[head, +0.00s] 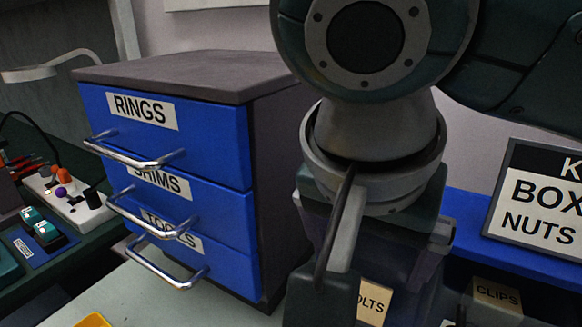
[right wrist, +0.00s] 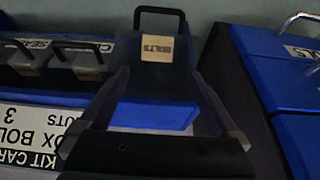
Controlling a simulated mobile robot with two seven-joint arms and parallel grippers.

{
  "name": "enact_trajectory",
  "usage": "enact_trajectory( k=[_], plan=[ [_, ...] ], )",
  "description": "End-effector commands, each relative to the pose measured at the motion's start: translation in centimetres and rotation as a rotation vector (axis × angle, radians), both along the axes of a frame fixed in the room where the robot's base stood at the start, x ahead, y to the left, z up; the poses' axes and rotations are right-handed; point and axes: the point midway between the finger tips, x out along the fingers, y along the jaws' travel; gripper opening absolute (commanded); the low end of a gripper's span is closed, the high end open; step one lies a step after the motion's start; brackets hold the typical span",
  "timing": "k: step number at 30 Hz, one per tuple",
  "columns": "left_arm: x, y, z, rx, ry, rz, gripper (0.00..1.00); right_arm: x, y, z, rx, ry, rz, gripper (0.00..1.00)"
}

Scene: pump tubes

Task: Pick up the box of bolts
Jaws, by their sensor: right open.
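The box of bolts (right wrist: 157,85) is a dark box with a pale BOLTS label and a black handle, upright in the right wrist view. In the head view my arm and gripper hide most of it, and only part of its label (head: 372,302) shows clearly. My right gripper (right wrist: 160,92) is open, its two fingers spread to the left and right of the box in the wrist view. I cannot tell whether they touch it. In the head view the right gripper (head: 368,280) points down over the box. My left gripper is not in view.
A blue drawer cabinet (head: 185,140) labelled RINGS, SHIMS and TOOLS stands left of my right arm, its handles sticking out. A CLIPS box (head: 497,296) is right of the bolts. A kit card (head: 540,205) stands at right. A switch panel (head: 70,200) is far left.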

Motion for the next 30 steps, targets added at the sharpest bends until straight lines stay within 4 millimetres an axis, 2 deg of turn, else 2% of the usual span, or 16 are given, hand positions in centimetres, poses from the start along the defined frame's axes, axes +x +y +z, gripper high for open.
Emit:
enact_trajectory(
  k=[3,11,18,21,27,30],
  plan=[
    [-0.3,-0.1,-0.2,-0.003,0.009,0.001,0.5,0.6,-0.6,-1.9,-0.003,0.001,-0.005,0.97],
    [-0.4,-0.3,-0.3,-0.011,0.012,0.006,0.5,1.5,-1.2,-4.2,-0.002,0.0,-0.002,0.97],
    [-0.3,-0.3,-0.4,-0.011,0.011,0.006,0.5,2.6,-2.2,-7.6,-0.001,-0.001,0.0,0.97],
    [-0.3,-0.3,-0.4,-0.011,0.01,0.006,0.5,2.9,-2.3,-8.3,0.0,-0.001,0.003,0.97],
    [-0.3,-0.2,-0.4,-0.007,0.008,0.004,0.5,2.9,-2.3,-8.3,0.002,-0.002,0.003,0.97],
    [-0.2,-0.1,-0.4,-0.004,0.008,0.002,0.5,2.9,-2.3,-8.3,0.002,-0.002,0.003,0.89]
  ],
)
